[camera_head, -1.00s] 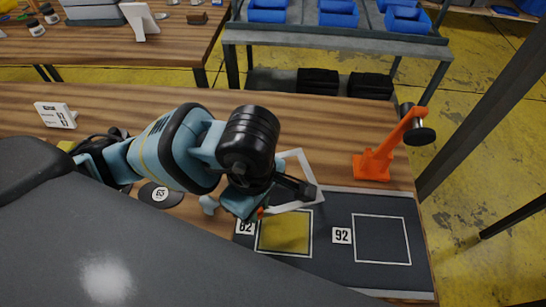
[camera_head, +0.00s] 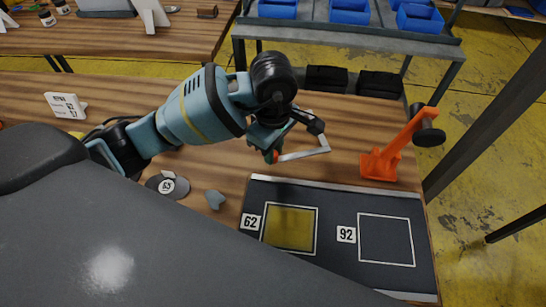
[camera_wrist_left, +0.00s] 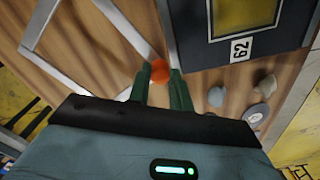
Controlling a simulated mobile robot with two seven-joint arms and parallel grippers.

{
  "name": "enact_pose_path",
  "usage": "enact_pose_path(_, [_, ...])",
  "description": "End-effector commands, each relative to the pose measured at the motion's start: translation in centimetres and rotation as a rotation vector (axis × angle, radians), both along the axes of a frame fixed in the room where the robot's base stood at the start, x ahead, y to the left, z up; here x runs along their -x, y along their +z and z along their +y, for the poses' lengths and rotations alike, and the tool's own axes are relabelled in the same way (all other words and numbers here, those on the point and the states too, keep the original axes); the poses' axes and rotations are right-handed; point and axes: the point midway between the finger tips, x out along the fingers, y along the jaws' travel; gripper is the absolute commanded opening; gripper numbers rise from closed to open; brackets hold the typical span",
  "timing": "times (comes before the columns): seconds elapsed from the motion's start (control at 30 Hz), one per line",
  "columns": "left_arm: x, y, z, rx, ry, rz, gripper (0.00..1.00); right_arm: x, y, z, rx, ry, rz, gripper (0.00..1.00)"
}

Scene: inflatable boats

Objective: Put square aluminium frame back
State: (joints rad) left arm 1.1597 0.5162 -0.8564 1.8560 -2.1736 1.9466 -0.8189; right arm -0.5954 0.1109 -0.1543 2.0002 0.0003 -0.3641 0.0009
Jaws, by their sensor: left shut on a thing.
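The square aluminium frame (camera_head: 305,155) is a thin silver outline, partly hidden behind my left gripper (camera_head: 275,152) in the head view. The gripper is shut on the frame, with an orange-red bit between its fingertips. In the left wrist view, pale bars of the frame (camera_wrist_left: 62,73) run up and left from the fingertips (camera_wrist_left: 158,85). The frame is over the wooden table, behind the dark mat (camera_head: 337,220); I cannot tell its height. The mat has a yellow square (camera_head: 290,228) marked 62 and an empty white-outlined square (camera_head: 386,240) marked 92. My right gripper is not in view.
An orange stand (camera_head: 390,155) with a black round end is at the table's right side. A white sign (camera_head: 65,106) stands at the left. A grey disc (camera_head: 168,184) and a small grey piece (camera_head: 214,200) lie left of the mat. A cart with blue bins (camera_head: 345,12) is behind.

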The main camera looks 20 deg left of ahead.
Motion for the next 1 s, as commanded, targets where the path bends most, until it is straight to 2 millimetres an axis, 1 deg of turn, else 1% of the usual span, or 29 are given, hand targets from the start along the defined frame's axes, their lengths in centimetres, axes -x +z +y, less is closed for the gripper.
enact_pose_path(0.03, [0.3,-0.9,-0.1,0.0,-0.002,0.007,0.0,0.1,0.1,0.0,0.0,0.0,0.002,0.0])
enact_pose_path(0.1, [0.3,-2.0,-0.1,-0.001,-0.001,0.007,0.0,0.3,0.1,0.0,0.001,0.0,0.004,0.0])
enact_pose_path(0.2, [0.2,-3.1,-0.1,0.0,-0.001,0.004,0.0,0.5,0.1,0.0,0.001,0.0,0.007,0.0])
enact_pose_path(0.6, [0.2,-3.7,0.0,-0.001,-0.002,0.002,0.0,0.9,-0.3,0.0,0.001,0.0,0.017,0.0])
enact_pose_path(0.83, [0.2,-4.3,0.0,-0.001,-0.002,0.003,0.0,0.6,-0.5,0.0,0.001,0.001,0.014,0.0])
enact_pose_path(0.87, [0.2,-4.3,0.0,-0.001,-0.002,0.004,0.23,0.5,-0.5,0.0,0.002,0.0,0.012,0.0])
enact_pose_path(1.0, [0.2,-4.2,0.0,-0.001,-0.002,0.003,0.42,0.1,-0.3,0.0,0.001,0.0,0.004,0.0])
